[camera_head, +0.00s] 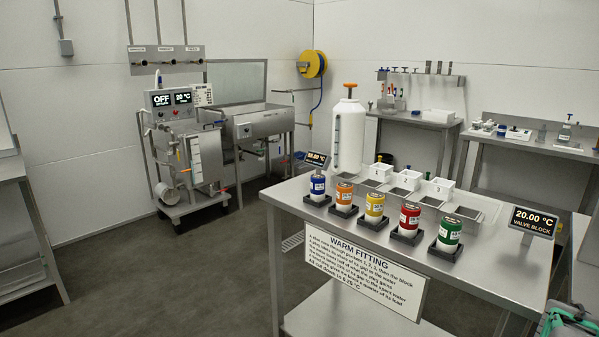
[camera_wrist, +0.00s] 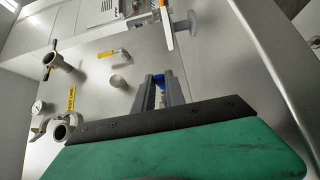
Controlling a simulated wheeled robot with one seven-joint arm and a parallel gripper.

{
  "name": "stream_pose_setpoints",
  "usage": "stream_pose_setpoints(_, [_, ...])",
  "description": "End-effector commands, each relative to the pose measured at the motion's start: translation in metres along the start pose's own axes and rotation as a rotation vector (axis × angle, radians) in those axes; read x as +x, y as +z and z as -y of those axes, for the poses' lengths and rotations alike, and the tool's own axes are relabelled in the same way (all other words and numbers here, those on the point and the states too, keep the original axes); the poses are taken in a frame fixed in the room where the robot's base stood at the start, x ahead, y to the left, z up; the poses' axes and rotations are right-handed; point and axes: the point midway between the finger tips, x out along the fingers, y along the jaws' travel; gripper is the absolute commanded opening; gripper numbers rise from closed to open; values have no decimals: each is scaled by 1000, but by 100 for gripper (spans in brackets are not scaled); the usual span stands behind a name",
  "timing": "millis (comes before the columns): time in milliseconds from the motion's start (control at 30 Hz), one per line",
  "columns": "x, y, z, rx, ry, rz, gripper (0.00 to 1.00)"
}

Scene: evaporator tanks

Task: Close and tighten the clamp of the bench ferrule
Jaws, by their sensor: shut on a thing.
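My gripper (camera_wrist: 160,82) shows in the wrist view as two grey fingers reaching out beyond a black and green part of my own arm. I cannot tell whether the blue piece belongs to the clamp. At the left of the wrist view is a pale ring-shaped fitting (camera_wrist: 62,128) beside a yellow label (camera_wrist: 71,99). Another dark-mouthed fitting (camera_wrist: 52,62) stands farther up. I cannot tell which, if either, is the bench ferrule. The gripper's fingers do not show in the head view.
A yellow-handled part (camera_wrist: 113,52) and a short grey stub (camera_wrist: 118,83) lie left of the fingers. A round gauge (camera_wrist: 38,107) is at the far left. In the head view, a steel table (camera_head: 340,228) carries colored canisters, and a back-right bench (camera_head: 535,148) holds small parts.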

Motion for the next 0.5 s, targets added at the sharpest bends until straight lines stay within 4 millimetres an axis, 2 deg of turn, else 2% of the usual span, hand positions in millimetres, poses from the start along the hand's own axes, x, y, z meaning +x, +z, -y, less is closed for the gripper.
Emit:
stream_pose_setpoints(333, [0, 1, -2, -1, -1, -7, 0])
stream_pose_setpoints(500, [4, 7, -5, -4, -2, -75, 0])
